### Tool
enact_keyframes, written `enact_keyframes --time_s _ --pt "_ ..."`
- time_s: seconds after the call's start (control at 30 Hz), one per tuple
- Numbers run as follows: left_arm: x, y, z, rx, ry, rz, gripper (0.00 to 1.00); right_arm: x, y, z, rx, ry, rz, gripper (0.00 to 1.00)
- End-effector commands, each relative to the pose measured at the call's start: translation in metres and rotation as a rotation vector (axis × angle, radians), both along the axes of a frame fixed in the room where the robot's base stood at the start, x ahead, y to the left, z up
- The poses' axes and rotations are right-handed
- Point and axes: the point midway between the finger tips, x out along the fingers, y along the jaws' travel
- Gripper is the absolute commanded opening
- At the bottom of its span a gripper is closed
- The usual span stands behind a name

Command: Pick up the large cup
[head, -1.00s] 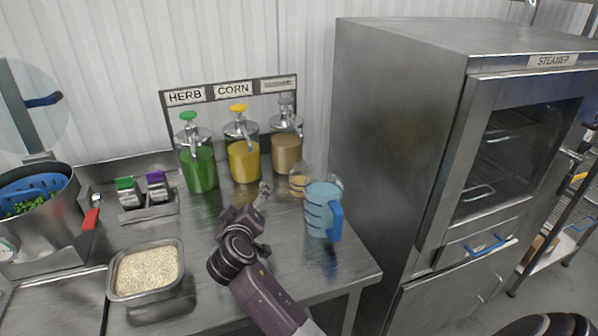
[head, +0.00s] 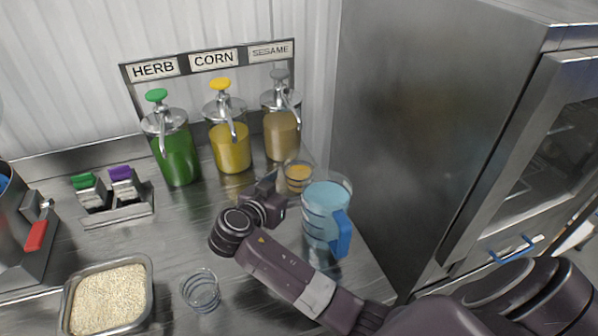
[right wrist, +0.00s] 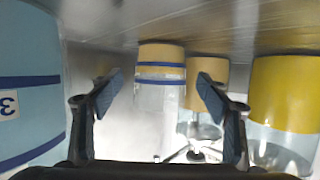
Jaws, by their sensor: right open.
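A clear cup with blue bands (head: 299,178) and orange-yellow contents stands upright on the counter, behind a larger blue-filled jug (head: 325,215) with a blue handle. A smaller-looking empty clear cup (head: 200,290) stands nearer the front. No label tells which is the large cup. My right gripper (head: 275,190) is low over the counter, left of the jug and just short of the banded cup. In the upside-down right wrist view the open fingers (right wrist: 160,79) frame the banded cup (right wrist: 160,62), without visible contact. My left gripper is out of view.
The jug (right wrist: 28,85) is close beside the right gripper. Herb (head: 177,160), corn (head: 231,150) and sesame (head: 282,135) pump dispensers stand behind. A rice tray (head: 150,300) is front left. A steel steamer (head: 430,120) blocks the right.

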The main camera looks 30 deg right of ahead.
Motion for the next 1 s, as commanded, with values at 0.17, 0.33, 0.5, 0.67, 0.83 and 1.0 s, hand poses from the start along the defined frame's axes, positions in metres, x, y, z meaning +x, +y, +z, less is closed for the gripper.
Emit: enact_keyframes --time_s 0.17,0.33,0.5,0.67,0.83,1.0 --pt "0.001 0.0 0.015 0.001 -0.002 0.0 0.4 0.012 -0.02 -0.002 -0.005 0.002 -0.002 0.7" --pt "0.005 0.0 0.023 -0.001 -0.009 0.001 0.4 0.024 -0.039 -0.013 -0.003 0.002 -0.001 0.7" --pt "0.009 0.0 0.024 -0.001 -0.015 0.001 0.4 0.029 -0.045 -0.018 0.001 0.001 0.0 0.7" --pt "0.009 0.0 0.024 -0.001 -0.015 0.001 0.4 0.029 -0.045 -0.019 0.001 0.001 0.0 0.7" --pt "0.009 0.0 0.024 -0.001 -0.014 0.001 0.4 0.028 -0.045 -0.019 0.001 0.001 0.0 0.54" --pt "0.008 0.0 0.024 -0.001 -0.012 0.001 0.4 0.028 -0.045 -0.019 0.001 0.001 0.001 0.35"
